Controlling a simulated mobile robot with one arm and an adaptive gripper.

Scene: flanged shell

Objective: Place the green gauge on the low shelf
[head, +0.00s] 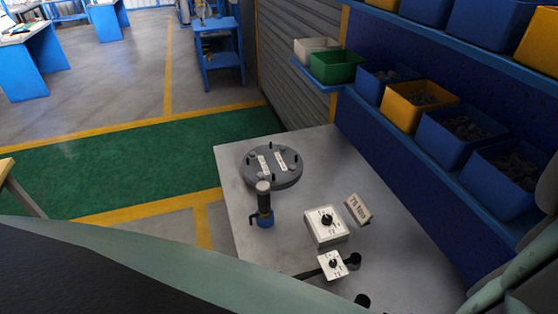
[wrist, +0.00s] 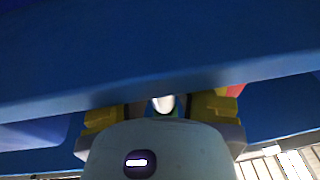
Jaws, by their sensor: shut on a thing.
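In the wrist view my gripper (wrist: 163,106) is shut, its yellow-padded fingers at either side of a small pale thing with a hint of green. I take this to be the green gauge (wrist: 163,103); most of it is hidden by the gripper's body. A broad blue surface crosses the wrist view just beyond the fingers; I cannot tell whether they touch it. In the head view the lower blue shelf (head: 374,114) runs along the right wall and carries bins. My gripper and the gauge do not show in the head view.
The grey table (head: 232,172) bears a round flanged cover (head: 288,177), a blue-and-grey upright tool (head: 264,206), a white knobbed box (head: 325,224), a smaller knobbed plate (head: 332,264) and a sign (head: 358,208). Blue, yellow, green (head: 336,66) and white bins line the shelf.

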